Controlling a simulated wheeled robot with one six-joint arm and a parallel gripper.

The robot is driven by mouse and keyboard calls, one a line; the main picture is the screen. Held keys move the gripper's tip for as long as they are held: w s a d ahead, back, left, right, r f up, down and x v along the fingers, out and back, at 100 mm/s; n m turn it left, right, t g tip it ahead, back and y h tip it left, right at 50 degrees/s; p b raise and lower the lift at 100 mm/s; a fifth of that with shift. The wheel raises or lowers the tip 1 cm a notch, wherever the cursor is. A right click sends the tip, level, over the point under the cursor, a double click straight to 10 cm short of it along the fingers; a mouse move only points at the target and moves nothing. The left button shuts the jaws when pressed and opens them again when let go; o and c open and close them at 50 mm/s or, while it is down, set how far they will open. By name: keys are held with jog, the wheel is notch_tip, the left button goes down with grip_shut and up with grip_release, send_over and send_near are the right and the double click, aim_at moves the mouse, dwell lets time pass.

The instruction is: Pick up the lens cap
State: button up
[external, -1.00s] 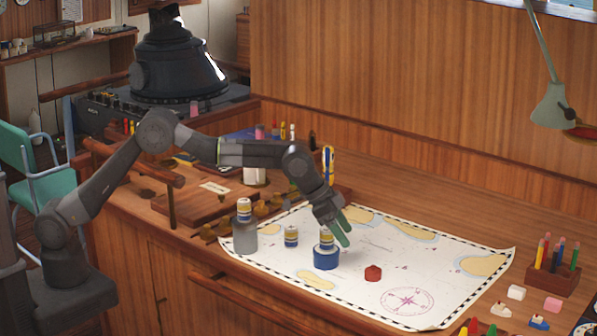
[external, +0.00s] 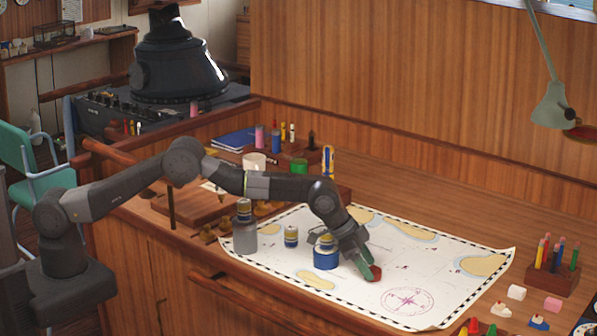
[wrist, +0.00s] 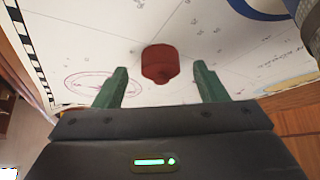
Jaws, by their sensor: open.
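A small dark red faceted piece (external: 376,273), the likeliest lens cap, lies on the chart near the compass rose. In the wrist view the red piece (wrist: 160,64) shows midway between the fingertips, with a gap on either side. My gripper (external: 367,268) is low over the chart, its green fingers (wrist: 160,85) apart and empty. In the external view the fingers partly hide the red piece. I cannot tell whether the fingertips touch the chart.
A blue round container (external: 326,257) with a yellow-labelled item on top stands close left of my gripper. A small jar (external: 291,237) and a grey bottle (external: 244,238) stand farther left. The chart (external: 450,295) is clear to the right, towards a pencil holder (external: 553,279).

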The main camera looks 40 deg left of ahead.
jog(key=shift+x, duration=0.8)
jog(key=c, duration=1)
jog(key=shift+c, duration=0.2)
jog(key=shift+r, duration=0.15)
